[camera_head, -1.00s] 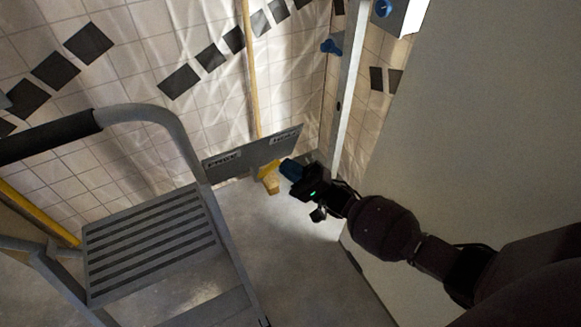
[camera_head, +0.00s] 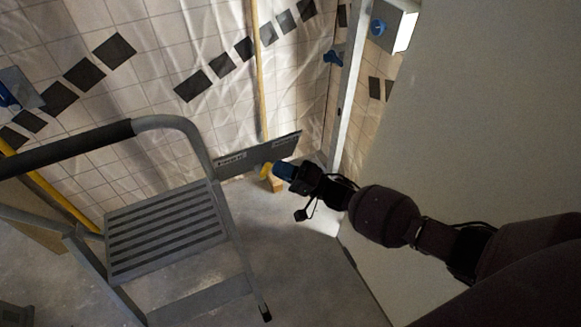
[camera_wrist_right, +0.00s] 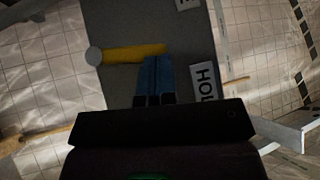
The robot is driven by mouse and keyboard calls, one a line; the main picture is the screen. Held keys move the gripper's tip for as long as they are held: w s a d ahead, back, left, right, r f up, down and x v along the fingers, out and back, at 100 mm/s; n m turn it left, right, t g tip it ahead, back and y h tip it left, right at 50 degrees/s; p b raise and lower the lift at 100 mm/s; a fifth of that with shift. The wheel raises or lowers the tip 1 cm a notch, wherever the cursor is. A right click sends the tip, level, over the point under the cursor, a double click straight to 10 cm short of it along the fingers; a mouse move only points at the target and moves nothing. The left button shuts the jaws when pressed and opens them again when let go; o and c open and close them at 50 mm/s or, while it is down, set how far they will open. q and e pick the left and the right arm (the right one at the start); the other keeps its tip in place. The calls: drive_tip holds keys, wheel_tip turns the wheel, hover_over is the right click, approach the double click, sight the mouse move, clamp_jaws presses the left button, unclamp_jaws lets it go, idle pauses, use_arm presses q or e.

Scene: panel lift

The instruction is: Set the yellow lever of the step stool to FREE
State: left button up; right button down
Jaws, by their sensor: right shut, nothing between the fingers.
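The step stool (camera_head: 165,228) stands at the left with a grey ribbed step. Its grey plate (camera_head: 250,157) carries a label at each end, too small to read now in the head view. The yellow lever (camera_head: 265,170) is at the plate, partly hidden by my right gripper (camera_head: 276,170). In the right wrist view, the lever (camera_wrist_right: 135,52) runs from a round grey pivot, its free end between a cut-off label at the top and the label starting "HO" (camera_wrist_right: 205,85). My right gripper (camera_wrist_right: 157,60) is shut and empty, blue fingertips at the lever's free end; contact is unclear. My left gripper is not in view.
The stool's curved handrail (camera_head: 150,125) rises at the left, in front of the tiled wall. A large pale panel (camera_head: 470,120) fills the right side. Bare floor (camera_head: 300,270) lies in front of the plate.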

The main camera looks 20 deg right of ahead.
sight(270, 168)
drive_tip(key=a+r+n+h+p, duration=0.1)
drive_tip(key=p, duration=0.1)
drive_tip(key=a+r+n+h+p, duration=0.1)
drive_tip(key=a+h+p, duration=0.1)
drive_tip(key=shift+r+g, duration=0.15)
drive_tip(key=shift+g, duration=0.15)
drive_tip(key=shift+s+a+f+n+h+p, duration=0.15)
drive_tip(key=shift+a+n+h+p, duration=0.15)
drive_tip(key=shift+h, duration=0.3)
drive_tip(key=shift+a+f+n+h+p, duration=0.2)
drive_tip(key=shift+a+h+p, duration=0.2)
drive_tip(key=shift+h, duration=0.2)
drive_tip(key=shift+a+f, duration=0.2)
drive_tip(key=shift+a, duration=0.1)
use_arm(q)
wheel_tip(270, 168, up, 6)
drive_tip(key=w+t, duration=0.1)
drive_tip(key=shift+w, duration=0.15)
use_arm(e)
drive_tip(key=shift+a, duration=0.15)
drive_tip(key=shift+f, duration=0.1)
drive_tip(key=shift+a, duration=0.1)
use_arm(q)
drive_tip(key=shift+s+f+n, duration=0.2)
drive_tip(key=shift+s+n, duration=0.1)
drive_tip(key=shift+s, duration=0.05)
